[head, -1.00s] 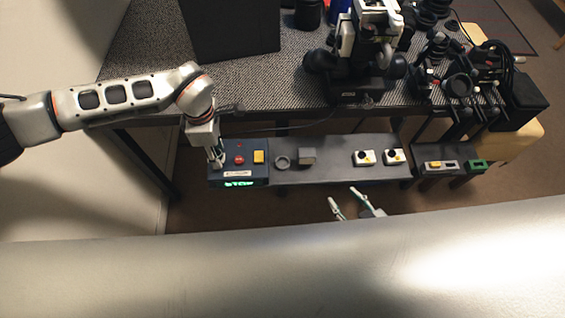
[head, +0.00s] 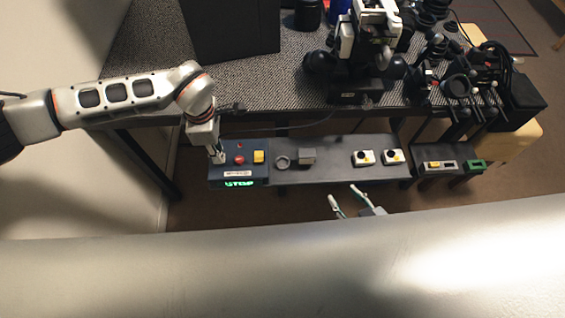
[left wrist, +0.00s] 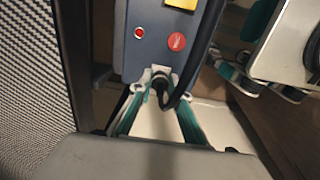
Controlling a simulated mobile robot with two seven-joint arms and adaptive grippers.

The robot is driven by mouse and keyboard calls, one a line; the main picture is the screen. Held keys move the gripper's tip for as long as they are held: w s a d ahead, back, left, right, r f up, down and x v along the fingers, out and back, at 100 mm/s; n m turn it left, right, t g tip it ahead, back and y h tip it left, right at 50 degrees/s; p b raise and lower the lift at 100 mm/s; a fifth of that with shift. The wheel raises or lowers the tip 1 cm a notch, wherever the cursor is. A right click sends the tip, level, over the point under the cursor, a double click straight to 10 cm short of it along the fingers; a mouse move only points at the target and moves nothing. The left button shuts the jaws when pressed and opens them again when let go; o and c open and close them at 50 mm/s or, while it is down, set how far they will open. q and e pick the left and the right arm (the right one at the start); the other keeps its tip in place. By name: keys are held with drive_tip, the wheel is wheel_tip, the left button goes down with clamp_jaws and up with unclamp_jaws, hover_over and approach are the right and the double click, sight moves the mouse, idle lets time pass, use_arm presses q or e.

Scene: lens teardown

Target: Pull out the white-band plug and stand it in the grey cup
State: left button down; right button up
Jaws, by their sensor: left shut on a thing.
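My left gripper (head: 218,157) is at the left end of the blue control box (head: 240,174). In the left wrist view its teal-padded fingers (left wrist: 161,78) close around a dark plug (left wrist: 161,86) with a thick black cable, close to the edge of the box. The fingers hide most of the plug, and I cannot make out its white band or whether it is still seated. A round grey ring-shaped thing (head: 282,162), which looks like the grey cup seen from above, stands right of the box. My right gripper (head: 345,194) is open and empty in front of the shelf.
The box carries a red button (head: 239,160), a yellow part (head: 259,157) and a green lit display (head: 239,183). The textured table (head: 260,90) lies behind, higher up.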

use_arm(q)
drive_tip(key=shift+r+p, duration=1.95)
drive_tip(key=shift+r, duration=0.8)
use_arm(e)
drive_tip(key=shift+w+r, duration=0.2)
drive_tip(key=shift+r, duration=0.65)
drive_tip(key=shift+w+r, duration=0.15)
drive_tip(key=shift+r, duration=0.75)
drive_tip(key=shift+w+r, duration=0.2)
drive_tip(key=shift+r, duration=0.65)
use_arm(q)
drive_tip(key=shift+s+f, duration=0.1)
drive_tip(key=shift+s, duration=0.05)
use_arm(e)
drive_tip(key=shift+s, duration=0.1)
